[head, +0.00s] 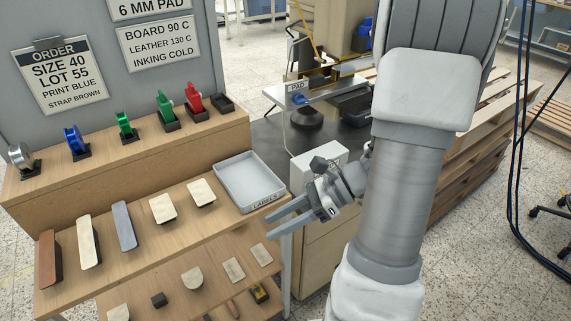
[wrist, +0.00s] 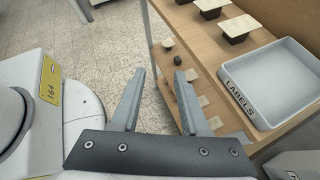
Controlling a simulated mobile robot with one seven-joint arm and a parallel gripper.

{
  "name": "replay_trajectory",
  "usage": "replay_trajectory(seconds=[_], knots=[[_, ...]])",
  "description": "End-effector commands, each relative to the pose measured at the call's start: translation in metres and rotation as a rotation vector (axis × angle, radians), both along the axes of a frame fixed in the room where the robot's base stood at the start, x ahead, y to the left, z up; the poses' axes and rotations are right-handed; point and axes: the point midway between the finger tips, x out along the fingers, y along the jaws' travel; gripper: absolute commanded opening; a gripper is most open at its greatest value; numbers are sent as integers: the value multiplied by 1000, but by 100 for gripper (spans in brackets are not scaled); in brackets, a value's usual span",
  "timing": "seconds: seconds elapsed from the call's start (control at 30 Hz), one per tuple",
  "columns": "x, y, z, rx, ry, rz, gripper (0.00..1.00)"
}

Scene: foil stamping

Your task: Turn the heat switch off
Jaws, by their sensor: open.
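My gripper (head: 268,225) is open and empty, its two fingers pointing left past the front corner of the labels tray. A pale grey box (head: 305,160) stands behind my gripper in the head view, at the front of the dark-topped bench. My wrist hides much of this box. I cannot make out a heat switch or its position in either view.
The grey labels tray (head: 222,182) sits on the wooden shelf beside my gripper; it also shows in the wrist view (wrist: 228,75). A press (head: 322,75) with a pad sign stands on the bench behind. Coloured reels and stamp pieces fill the shelves at left.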

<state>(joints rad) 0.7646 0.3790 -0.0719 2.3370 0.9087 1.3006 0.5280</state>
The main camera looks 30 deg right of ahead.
Motion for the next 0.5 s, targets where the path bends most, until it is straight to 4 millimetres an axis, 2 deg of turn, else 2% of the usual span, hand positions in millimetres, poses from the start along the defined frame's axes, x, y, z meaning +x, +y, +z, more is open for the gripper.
replay_trajectory(seconds=[0.03,0.27,0.37,0.5], knots=[[3,-14,-14,72,28,-95,45],[12,-80,-56,376,86,-499,45],[9,-113,-78,505,94,-678,45],[-6,-160,-113,679,86,-924,45]])
